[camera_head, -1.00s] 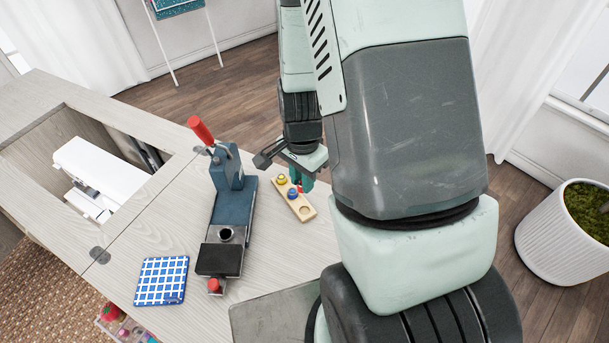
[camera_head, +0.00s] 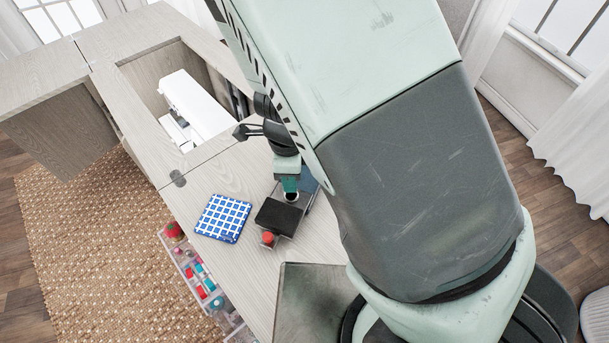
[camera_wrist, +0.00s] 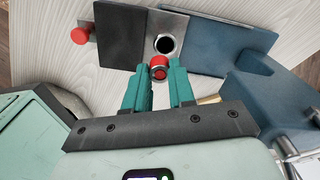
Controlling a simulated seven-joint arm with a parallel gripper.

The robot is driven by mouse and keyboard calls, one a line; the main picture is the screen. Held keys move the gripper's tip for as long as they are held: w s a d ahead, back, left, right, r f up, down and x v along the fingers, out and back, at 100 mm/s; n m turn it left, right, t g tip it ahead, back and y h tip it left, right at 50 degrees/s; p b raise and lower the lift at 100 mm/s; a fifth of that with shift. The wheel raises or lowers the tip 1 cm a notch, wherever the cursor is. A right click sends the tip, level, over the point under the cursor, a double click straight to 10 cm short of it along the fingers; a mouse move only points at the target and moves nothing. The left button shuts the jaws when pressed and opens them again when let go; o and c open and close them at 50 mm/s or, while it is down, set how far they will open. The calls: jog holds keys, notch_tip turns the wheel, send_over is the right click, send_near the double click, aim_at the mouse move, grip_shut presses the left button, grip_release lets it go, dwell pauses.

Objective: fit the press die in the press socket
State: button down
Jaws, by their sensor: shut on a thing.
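My gripper (camera_wrist: 158,85) is shut on the red press die (camera_wrist: 158,68), a small red piece with a metal ring, between its teal fingertips in the wrist view. The press socket (camera_wrist: 165,45) is a dark round hole in a metal plate just beyond the die. The die is beside the hole in that view, apart from it; its height above it is hard to judge. In the head view my gripper (camera_head: 289,186) is over the press, near the socket (camera_head: 291,196), and the die is hidden there.
The press has a black pad (camera_head: 278,217) and a red knob (camera_head: 268,237) at its front. A blue checked cloth pad (camera_head: 222,218) lies left of it. A white sewing machine (camera_head: 196,105) sits in the cabinet recess. My arm hides much of the tabletop.

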jog(key=shift+w+a+f, duration=0.1)
jog(key=shift+w+f, duration=0.15)
jog(key=shift+w, duration=0.2)
jog(key=shift+f, duration=2.05)
jog(key=shift+f, duration=0.6)
dwell(0.9)
jog(key=c, duration=0.9)
grip_release()
jog(key=shift+s, duration=0.1)
jog(key=shift+o, duration=0.2)
notch_tip(320, 180, up, 11)
jog(key=shift+f, duration=0.1)
